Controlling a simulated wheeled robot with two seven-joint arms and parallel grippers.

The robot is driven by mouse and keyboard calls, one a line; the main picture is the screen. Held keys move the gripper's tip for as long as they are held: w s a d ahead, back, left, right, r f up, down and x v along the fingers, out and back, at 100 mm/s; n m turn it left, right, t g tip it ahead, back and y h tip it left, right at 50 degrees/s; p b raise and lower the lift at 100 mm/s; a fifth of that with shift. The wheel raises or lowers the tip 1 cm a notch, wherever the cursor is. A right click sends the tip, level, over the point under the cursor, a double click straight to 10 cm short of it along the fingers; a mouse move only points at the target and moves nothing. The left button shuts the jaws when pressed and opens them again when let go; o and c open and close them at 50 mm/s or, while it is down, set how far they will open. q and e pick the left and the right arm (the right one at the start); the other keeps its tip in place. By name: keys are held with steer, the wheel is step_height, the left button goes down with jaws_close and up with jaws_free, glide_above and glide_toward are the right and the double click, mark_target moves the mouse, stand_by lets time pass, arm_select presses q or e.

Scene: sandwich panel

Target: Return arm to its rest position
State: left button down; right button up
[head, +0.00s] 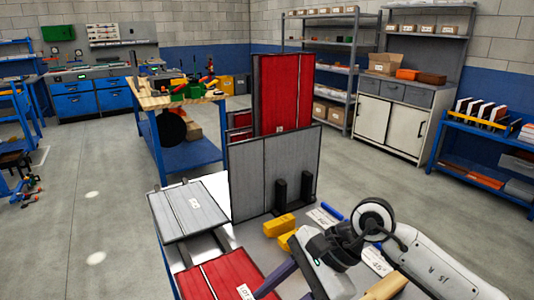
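My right arm comes in from the lower right, and its gripper (318,262) is over the near right part of the worktable (238,240). Its fingertips are not clear, so I cannot tell whether it is open or shut. My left gripper is not in view. A grey panel (250,180) stands upright on the table, with two black upright brackets (280,196) in front of it. A taller red panel (284,90) stands behind it. Another grey panel (185,212) lies at the left, and a red panel (228,280) lies at the near edge, partly cut off.
Yellow blocks (279,225) and a blue rod (333,212) lie near my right gripper. A wooden-topped bench (175,97) with tools stands behind. Cabinets (392,128) and a blue rack (485,160) stand at the right. The floor (90,200) at the left is mostly clear.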

steer(key=s+a+r+m+t+y, duration=0.25)
steer(key=a+r+m+y, duration=0.35)
steer(key=a+r+y, duration=0.5)
steer(key=w+d+r+m+t+h, duration=0.25)
steer(key=d+r+m+t, duration=0.3)
steer(key=m+t, duration=0.4)
steer(key=w+d+r+m+t+h, duration=0.1)
steer(key=w+d+r+m+t, duration=0.4)
steer(key=m, duration=0.7)
steer(key=d+f+m+t+h, duration=0.1)
steer(key=d+f+m+h, duration=1.5)
steer(key=m, duration=0.4)
steer(key=s+d+f+m+g, duration=0.4)
steer(key=s+f+g, duration=0.1)
steer(key=f, duration=0.4)
steer(key=s+f+m+g, duration=0.35)
steer(key=s+f, duration=0.25)
steer(key=s, duration=0.4)
steer(key=s+f+m+g, duration=0.2)
steer(key=s+f+g, duration=0.35)
steer(key=s, duration=0.45)
steer(key=w+a+f+t+y, duration=0.1)
steer(key=w+a+f+t, duration=0.1)
steer(key=f, duration=0.4)
steer(key=w+a+f+t+y, duration=0.1)
steer(key=a+f+t+y, duration=0.1)
steer(key=f, duration=0.5)
steer(key=shift+w+a+t, duration=0.15)
steer(key=shift+w+t, duration=0.2)
steer(key=shift+t, duration=0.05)
